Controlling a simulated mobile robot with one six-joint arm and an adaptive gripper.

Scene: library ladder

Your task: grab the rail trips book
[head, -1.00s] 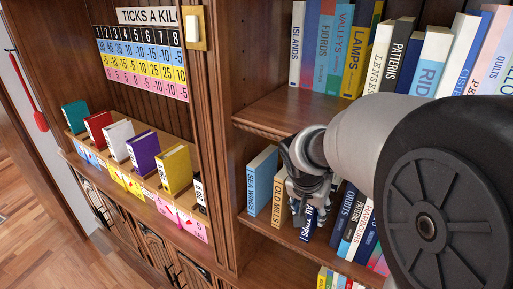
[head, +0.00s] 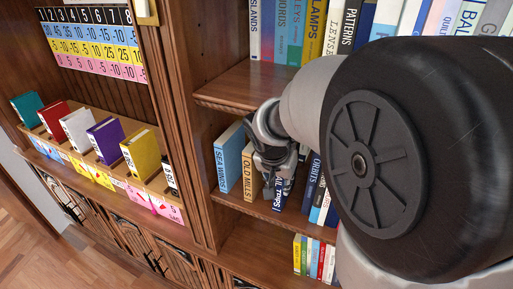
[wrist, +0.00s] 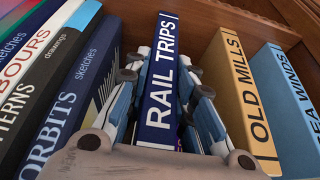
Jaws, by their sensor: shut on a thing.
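The Rail Trips book (wrist: 160,85) is dark blue with white lettering and stands upright between my gripper's fingers in the wrist view. In the head view its lower spine (head: 279,195) shows below my gripper, and the rest is hidden behind the fingers. My gripper (wrist: 168,100) is shut on the book, one finger along each side. In the head view my gripper (head: 275,160) is at the middle shelf, between the Old Mills book (head: 251,172) and the Orbits book (head: 311,180).
The Sea Winds book (head: 228,160) stands left of Old Mills. Upright books fill the shelf above, and small books (head: 313,258) stand on the shelf below. A ledge at left holds several coloured books (head: 104,138) under a number chart (head: 95,45).

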